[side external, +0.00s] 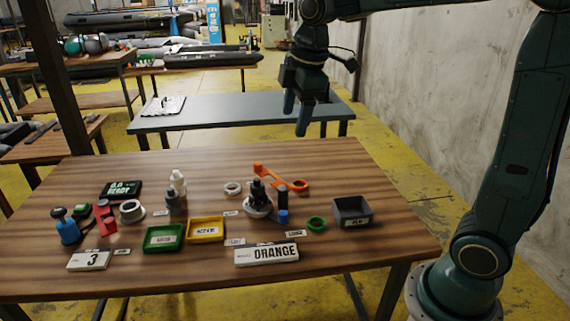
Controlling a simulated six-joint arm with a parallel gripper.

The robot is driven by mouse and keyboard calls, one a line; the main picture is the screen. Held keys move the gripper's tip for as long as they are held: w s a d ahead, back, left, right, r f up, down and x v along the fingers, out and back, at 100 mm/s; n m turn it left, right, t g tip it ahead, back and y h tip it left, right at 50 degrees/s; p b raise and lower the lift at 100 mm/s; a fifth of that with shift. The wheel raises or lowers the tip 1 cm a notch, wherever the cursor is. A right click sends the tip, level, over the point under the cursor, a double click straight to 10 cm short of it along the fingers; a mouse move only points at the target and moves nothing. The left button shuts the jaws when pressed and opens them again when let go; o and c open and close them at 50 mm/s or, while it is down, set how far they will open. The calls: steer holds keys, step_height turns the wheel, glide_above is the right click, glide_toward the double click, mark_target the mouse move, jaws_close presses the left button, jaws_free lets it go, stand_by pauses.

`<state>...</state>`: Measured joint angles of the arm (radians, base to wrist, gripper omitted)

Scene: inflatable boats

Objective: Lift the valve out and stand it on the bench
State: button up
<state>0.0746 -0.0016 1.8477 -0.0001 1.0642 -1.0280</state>
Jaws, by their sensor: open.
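A small black upright part (257,190), which looks like the valve, sits in a pale round base (257,208) right of the middle of the wooden bench (340,162). It is small in the picture, and I cannot tell how deep it sits. My gripper (296,122) is open and empty, pointing down. It appears high above the bench's back edge, well clear of the valve. The small gap between its fingers shows against the blue-grey table behind.
Close around the valve are an orange tool (268,174), a dark cylinder (283,193), a blue cap (282,216) and a green ring (316,223). A grey bin (352,211) stands to the right; green (164,238) and yellow (206,229) trays lie left. The bench's right end looks clear.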

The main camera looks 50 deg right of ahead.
steer(key=w+d+f+n+g, duration=0.1)
steer(key=w+f+n, duration=0.1)
steer(key=w, duration=0.3)
steer(key=w+d+f+n, duration=0.1)
steer(key=w+f+n, duration=0.2)
steer(key=w, duration=0.1)
steer(key=n+g, duration=0.2)
steer(key=n, duration=0.3)
glide_above(257, 178)
step_height(257, 178, down, 8)
steer(key=shift+a, duration=0.2)
steer(key=shift+r, duration=0.1)
steer(key=shift+f, duration=4.3)
steer(key=shift+s+d+f, duration=0.1)
steer(key=shift+f, duration=2.45)
steer(key=c, duration=1.4)
